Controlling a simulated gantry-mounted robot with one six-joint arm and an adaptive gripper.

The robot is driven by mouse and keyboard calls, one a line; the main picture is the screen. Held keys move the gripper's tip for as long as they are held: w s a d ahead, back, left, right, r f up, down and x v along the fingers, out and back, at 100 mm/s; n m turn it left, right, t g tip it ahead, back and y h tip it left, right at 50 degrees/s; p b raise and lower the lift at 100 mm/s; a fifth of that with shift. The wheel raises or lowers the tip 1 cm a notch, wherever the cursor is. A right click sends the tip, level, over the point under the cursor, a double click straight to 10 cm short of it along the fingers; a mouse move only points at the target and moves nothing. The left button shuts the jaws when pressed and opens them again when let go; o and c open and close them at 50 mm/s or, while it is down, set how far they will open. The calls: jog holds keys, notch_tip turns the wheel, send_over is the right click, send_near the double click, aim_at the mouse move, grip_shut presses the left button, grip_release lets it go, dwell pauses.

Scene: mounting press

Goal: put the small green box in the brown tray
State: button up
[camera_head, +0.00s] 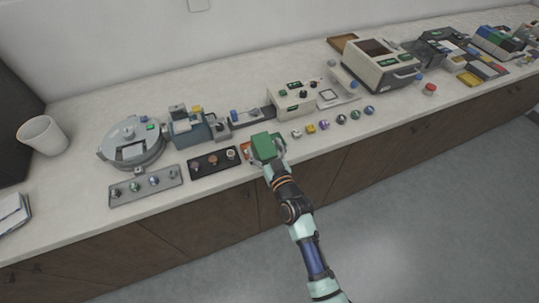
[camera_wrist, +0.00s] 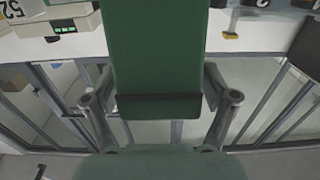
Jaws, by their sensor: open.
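A green box (camera_head: 266,147) is at my gripper, above the counter's front edge in the head view. In the wrist view the green box (camera_wrist: 155,60) fills the upper middle, between the two fingers. My gripper (camera_wrist: 160,98) is open, with one finger on each side of the box; I cannot tell whether they touch it. The box hides what is behind it. A brown tray (camera_head: 340,42) lies at the back of the counter against the wall, left of a large beige machine, which partly hides it.
The beige machine (camera_head: 380,67) and a control box (camera_head: 293,97) stand on the counter (camera_head: 80,95). Several small knobs line its front. A black rack (camera_head: 213,162), a grey rack (camera_head: 145,187) and a round device (camera_head: 132,142) stand left of my gripper.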

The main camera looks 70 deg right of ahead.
jog(key=shift+s+a+r+p, duration=0.2)
jog(key=shift+r+p, duration=0.2)
jog(key=shift+r, duration=0.25)
jog(key=v, duration=1.1)
jog(key=shift+s+a+f+b, duration=0.15)
jog(key=shift+b, duration=0.3)
jog(key=w+a+r+n+t+y, duration=0.1)
jog(key=w+a+r+n+y, duration=0.35)
jog(key=w+a, duration=0.5)
jog(key=w+a+r+n+t+y, duration=0.2)
jog(key=w+a+r+n+y, duration=0.3)
jog(key=a, duration=0.8)
jog(key=a+r+g+y, duration=0.1)
jog(key=a, duration=0.6)
jog(key=s+a+r+g+y, duration=0.1)
jog(key=a+r+y, duration=0.1)
jog(key=a, duration=0.5)
jog(key=shift+s+g, duration=0.3)
jog(key=shift+g, duration=0.1)
jog(key=shift+o, duration=0.4)
jog(key=shift+y, duration=0.25)
